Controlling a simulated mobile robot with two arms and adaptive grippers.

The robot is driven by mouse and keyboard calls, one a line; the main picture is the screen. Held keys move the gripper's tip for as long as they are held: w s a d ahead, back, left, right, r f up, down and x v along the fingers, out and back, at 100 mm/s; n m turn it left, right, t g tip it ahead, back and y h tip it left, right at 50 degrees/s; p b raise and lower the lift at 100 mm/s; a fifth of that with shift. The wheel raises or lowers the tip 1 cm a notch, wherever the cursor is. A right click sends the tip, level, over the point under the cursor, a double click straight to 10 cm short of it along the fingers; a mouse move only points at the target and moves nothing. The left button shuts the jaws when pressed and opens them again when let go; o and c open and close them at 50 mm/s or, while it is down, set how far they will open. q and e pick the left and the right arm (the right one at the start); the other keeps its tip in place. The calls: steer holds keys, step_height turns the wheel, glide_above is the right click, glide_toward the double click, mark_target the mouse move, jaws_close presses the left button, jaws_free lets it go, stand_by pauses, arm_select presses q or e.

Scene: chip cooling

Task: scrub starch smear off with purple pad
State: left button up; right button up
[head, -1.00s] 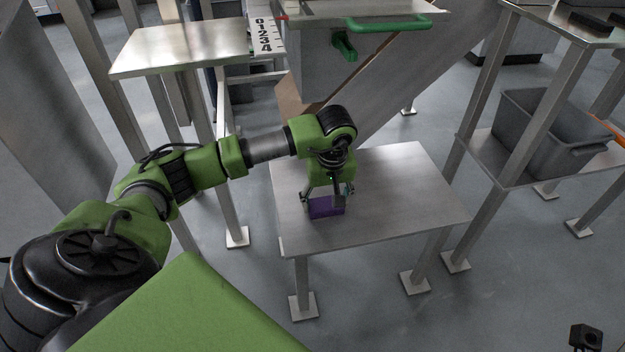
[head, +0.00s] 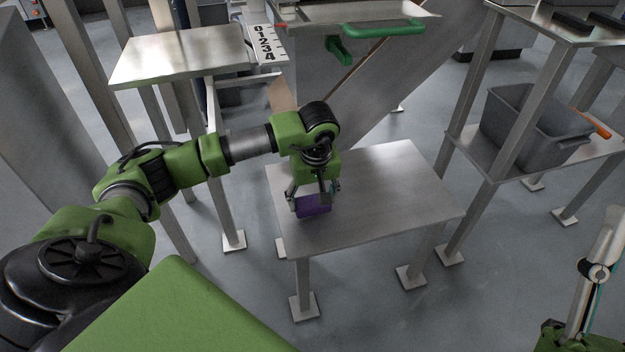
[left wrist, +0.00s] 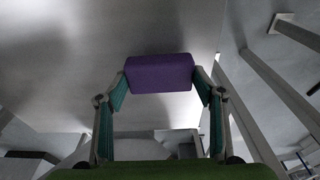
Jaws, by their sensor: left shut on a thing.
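The purple pad (head: 314,206) is a small block held by my left gripper (head: 313,194) over the left part of the low metal table (head: 400,190). In the left wrist view the pad (left wrist: 160,73) spans between the two fingertips, which press on its ends. I cannot tell whether the pad touches the tabletop. No starch smear can be made out on the table. Part of my right gripper (head: 592,272) shows at the lower right edge, a grey finger with a round joint, away from the table; its opening is cut off.
A metal chute with a green handle (head: 383,28) stands behind the table. A higher metal stand (head: 185,55) is at the left. A grey bin (head: 535,128) sits on a shelf at the right. The table's right part is clear.

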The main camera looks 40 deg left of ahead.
arm_select(q)
steer(key=shift+r+p, duration=0.3)
steer(key=shift+r, duration=0.5)
steer(key=shift+r+p, duration=0.4)
steer(key=shift+p, duration=0.15)
steer(key=shift+r, duration=0.3)
steer(key=shift+r+p, duration=0.7)
steer(key=shift+p, duration=0.05)
steer(key=shift+r+p, duration=0.3)
steer(key=shift+r, duration=0.45)
arm_select(e)
steer(key=w+f+g+h, duration=0.2)
steer(key=f+g, duration=0.3)
steer(key=f, duration=0.4)
steer(key=w+f+g+h, duration=0.2)
steer(key=w+f+g, duration=0.3)
steer(key=f, duration=0.5)
steer(key=shift+d+m+g, duration=0.3)
steer(key=shift+d+g, duration=0.1)
steer(key=shift+g, duration=0.1)
steer(key=shift+f, duration=0.1)
